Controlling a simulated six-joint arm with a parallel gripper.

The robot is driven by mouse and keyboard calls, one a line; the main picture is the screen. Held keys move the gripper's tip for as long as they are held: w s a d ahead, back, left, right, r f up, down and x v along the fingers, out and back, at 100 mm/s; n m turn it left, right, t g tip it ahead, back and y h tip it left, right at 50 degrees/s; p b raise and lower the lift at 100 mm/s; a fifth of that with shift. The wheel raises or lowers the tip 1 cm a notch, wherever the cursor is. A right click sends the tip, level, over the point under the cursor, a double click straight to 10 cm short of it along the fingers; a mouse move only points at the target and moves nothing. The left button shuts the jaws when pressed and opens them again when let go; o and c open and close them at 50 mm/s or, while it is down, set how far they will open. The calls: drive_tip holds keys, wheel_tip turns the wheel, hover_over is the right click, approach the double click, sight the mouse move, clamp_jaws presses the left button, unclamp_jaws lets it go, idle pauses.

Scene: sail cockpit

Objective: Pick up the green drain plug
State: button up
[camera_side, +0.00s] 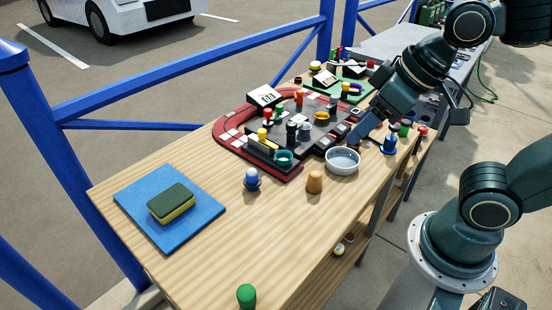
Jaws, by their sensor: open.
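A green rounded plug (246,295) stands at the near edge of the wooden table, partly cut off by the bottom of the picture. A second, smaller green piece (405,128) stands at the table's right side, among other small parts. I cannot tell for sure which one is the drain plug. My gripper (359,137) reaches down from the upper right, above the far side of the white bowl (342,161). It is open, with nothing seen in it. It is far from the near green plug and closer to the small green piece.
A red-and-black panel (232,133) with several knobs and switches fills the table's middle. A tan cork-like plug (314,182), a blue-topped piece (251,179) and another blue piece (389,145) stand around it. A sponge (172,203) lies on a blue mat (200,218). The table's near part is mostly clear.

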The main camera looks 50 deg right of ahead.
drive_tip(key=w+a+f+n+y, duration=0.1)
drive_tip(key=w+a+f+n, duration=0.15)
drive_tip(key=a, duration=0.35)
drive_tip(key=n+g+y, duration=0.1)
drive_tip(key=n+y, duration=0.1)
drive_tip(key=n, duration=0.3)
approach(248, 291)
drive_tip(key=shift+s+d+r, duration=0.2)
drive_tip(key=shift+d+r, duration=0.15)
drive_tip(key=shift+r, duration=0.1)
drive_tip(key=shift+f, duration=0.15)
drive_tip(key=shift+x, duration=4.2)
drive_tip(key=shift+a, duration=0.15)
drive_tip(key=shift+x, duration=2.5)
drive_tip(key=shift+a, duration=0.15)
